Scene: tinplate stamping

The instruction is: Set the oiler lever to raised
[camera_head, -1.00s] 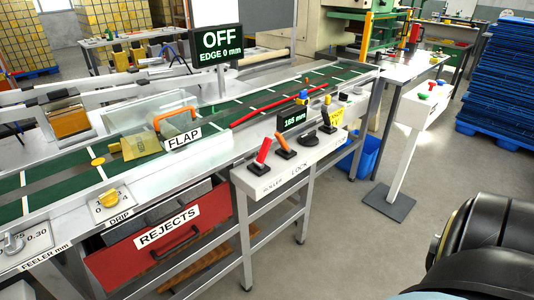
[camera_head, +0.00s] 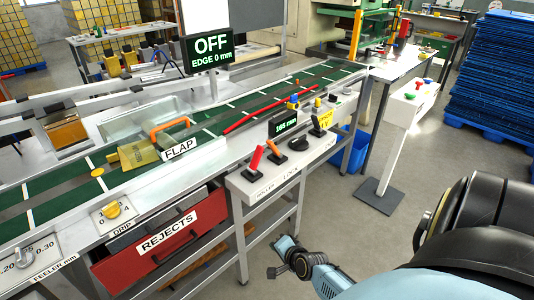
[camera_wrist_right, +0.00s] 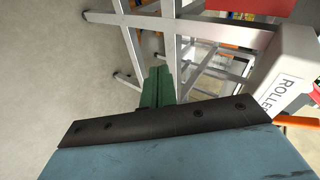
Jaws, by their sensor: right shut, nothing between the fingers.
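A white control panel (camera_head: 242,184) on a grey frame carries several controls. A red-handled lever (camera_head: 257,158) stands at its left end, tilted. Right of it are an orange-handled lever (camera_head: 277,150), a black knob (camera_head: 299,145) and a black lever (camera_head: 318,125) near a yellow tag. I read ROLLER and LOCK on the panel front; no oiler label is legible, so I cannot tell which is the oiler lever. My right gripper (camera_head: 276,272) is low in front of the frame, below and apart from the panel, shut and empty. My left gripper is out of view.
The green conveyor (camera_head: 240,115) runs behind the panel, with an OFF display (camera_head: 212,45) above. The red REJECTS drawer (camera_head: 165,245) is at left. A white pedestal (camera_head: 383,155) with buttons stands at right. Floor between is clear.

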